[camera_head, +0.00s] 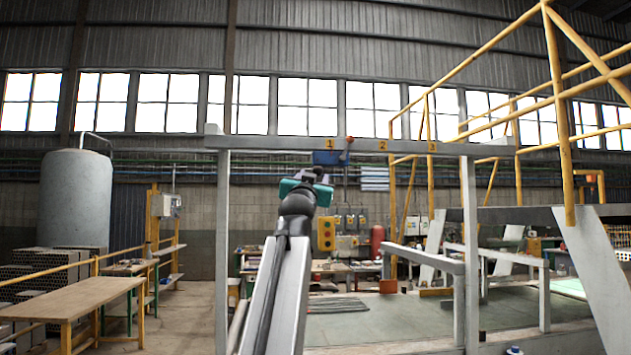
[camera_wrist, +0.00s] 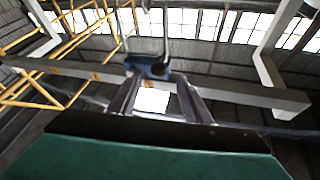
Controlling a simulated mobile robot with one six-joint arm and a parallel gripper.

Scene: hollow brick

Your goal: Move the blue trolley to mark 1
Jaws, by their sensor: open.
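The blue trolley (camera_head: 328,158) hangs at the long grey beam (camera_head: 270,143), just below the yellow mark 1 (camera_head: 330,144). A small orange piece (camera_head: 349,140) shows at its upper right, between mark 1 and mark 2 (camera_head: 382,146). In the wrist view the blue trolley (camera_wrist: 150,67) lies just beyond my fingertips, in front of the beam (camera_wrist: 230,92). My gripper (camera_head: 316,173) is below the trolley in the head view. Its two fingers (camera_wrist: 157,84) are apart, with bright window between them. I cannot tell whether a finger touches the trolley.
Mark 3 (camera_head: 432,147) is farther right on the beam. A grey post (camera_head: 222,250) holds the beam at the left, and another (camera_head: 470,250) at the right. Yellow railings (camera_head: 556,100) rise at the right. A wooden table (camera_head: 75,300) stands at the lower left.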

